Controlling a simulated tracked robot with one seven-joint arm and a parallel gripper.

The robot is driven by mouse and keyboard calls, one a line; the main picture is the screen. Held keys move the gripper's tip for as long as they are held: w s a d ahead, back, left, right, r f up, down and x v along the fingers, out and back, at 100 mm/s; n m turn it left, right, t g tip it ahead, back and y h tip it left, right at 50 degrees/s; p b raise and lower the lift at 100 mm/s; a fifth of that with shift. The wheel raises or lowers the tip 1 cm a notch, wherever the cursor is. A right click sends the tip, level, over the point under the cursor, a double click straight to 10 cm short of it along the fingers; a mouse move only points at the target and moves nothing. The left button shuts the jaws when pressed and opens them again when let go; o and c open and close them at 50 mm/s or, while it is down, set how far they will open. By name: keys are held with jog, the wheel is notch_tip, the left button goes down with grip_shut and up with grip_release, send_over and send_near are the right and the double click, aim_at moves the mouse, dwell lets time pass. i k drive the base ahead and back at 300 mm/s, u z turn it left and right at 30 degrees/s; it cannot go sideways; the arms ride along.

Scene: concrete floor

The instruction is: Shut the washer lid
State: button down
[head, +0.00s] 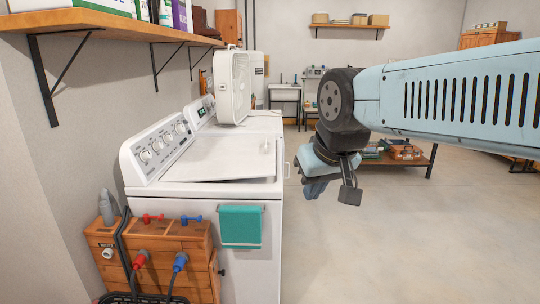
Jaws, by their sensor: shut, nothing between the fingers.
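The white washer (255,225) stands at the left, with a slanted control panel of knobs at its back. Its white lid (222,160) lies low over the top, and a thin dark line shows along its near edge. I cannot tell whether it is fully down or slightly raised. A small pale knob-like part sits near its right side. My gripper (328,186) hangs from the pale blue arm in the air to the right of the washer, apart from the lid.
A white box fan (233,87) stands on the machine behind. A teal towel (240,226) hangs on the washer's near side. A wooden cabinet (165,245) with red and blue valves stands in front. A wall shelf (110,24) overhangs at left. The floor (400,240) at right is clear.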

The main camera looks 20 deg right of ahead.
aim_at(251, 155)
jog(key=z, duration=0.45)
jog(key=i, duration=1.55)
jog(key=u, duration=0.15)
